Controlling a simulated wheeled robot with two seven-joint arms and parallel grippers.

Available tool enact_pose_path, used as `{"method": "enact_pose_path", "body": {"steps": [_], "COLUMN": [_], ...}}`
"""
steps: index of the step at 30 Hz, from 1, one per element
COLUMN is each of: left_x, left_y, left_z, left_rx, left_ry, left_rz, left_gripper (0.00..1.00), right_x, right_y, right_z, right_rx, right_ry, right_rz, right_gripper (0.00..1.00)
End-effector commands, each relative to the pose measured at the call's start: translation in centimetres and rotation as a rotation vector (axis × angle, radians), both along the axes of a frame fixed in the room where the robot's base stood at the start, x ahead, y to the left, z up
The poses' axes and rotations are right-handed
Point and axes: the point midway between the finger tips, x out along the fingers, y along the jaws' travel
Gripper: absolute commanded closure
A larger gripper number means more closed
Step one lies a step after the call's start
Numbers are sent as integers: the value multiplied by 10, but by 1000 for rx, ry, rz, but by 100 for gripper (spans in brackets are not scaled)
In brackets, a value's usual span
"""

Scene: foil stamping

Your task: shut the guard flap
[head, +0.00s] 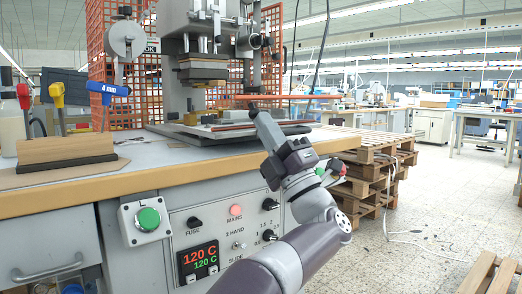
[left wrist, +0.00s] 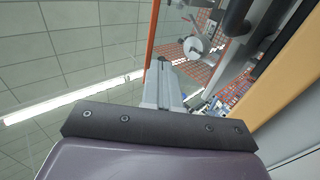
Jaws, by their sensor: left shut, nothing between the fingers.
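The guard flap appears to be the thin red-orange panel seen edge-on (head: 300,97), sticking out about level in front of the press. In the left wrist view its orange edge (left wrist: 151,38) runs upward beside the fingertips. My left gripper (head: 254,108) is shut and empty, with its fingertips just below the flap in the head view. The fingers also show in the left wrist view (left wrist: 162,68). I cannot tell whether they touch the flap. My right gripper is not in view.
The stamping press (head: 200,70) stands on the bench, with an orange mesh guard (head: 97,30) behind it. A wooden block (head: 65,150) and hex keys (head: 104,92) are at left. The control panel (head: 225,225) is on the bench front. Pallets (head: 375,175) stand at right.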

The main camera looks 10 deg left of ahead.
Motion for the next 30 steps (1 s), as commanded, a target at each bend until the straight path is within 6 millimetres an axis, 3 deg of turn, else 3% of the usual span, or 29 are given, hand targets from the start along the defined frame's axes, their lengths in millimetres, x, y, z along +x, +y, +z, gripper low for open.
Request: {"method": "enact_pose_path", "body": {"steps": [1,6,18,22,30], "left_x": [0,2,15,20,28], "left_y": [-1,3,19,26,36], "left_z": [16,37,72,78,83], "left_rx": [-33,-159,-451,-527,-521], "left_ry": [23,123,352,410,407], "left_rz": [-4,-2,0,0,2], "left_gripper": [100,100,100,100,100], "right_x": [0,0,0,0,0], "right_y": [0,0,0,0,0], "right_z": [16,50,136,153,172], "right_rx": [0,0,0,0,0], "right_ry": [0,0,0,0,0], "right_rz": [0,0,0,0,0], "right_gripper": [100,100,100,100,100]}}
